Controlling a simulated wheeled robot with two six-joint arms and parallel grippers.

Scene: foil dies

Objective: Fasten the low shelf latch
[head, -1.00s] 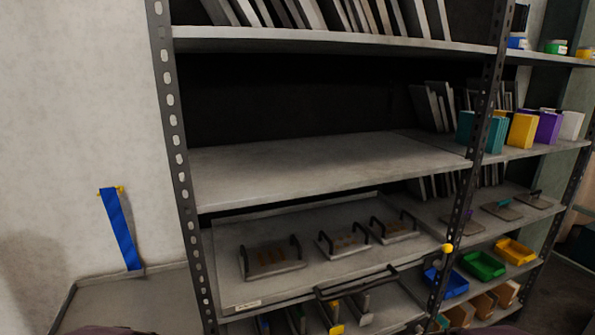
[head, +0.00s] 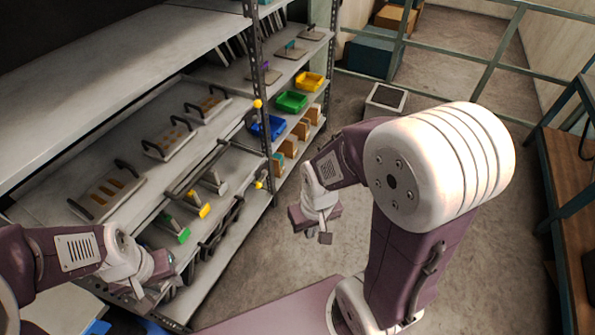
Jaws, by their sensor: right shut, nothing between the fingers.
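Two small yellow knobs show on the shelving's near upright: an upper knob (head: 257,103) and a lower knob (head: 259,185), by the low shelf (head: 237,172). The lower one looks like the low shelf latch; whether it is fastened is too small to tell. My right gripper (head: 324,237) is shut and empty over the floor, to the right of the lower knob and apart from it. My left gripper (head: 165,275) is at the lower left, in front of the low shelves; its fingers are too unclear to read.
The shelf above holds handled dies (head: 110,190) and has a dark front handle. Tools with green and yellow labels (head: 203,211) stand on the low shelf. Coloured bins (head: 291,101) sit in the neighbouring bay. A wooden bench (head: 570,180) stands at right. Bare floor (head: 265,255) lies between.

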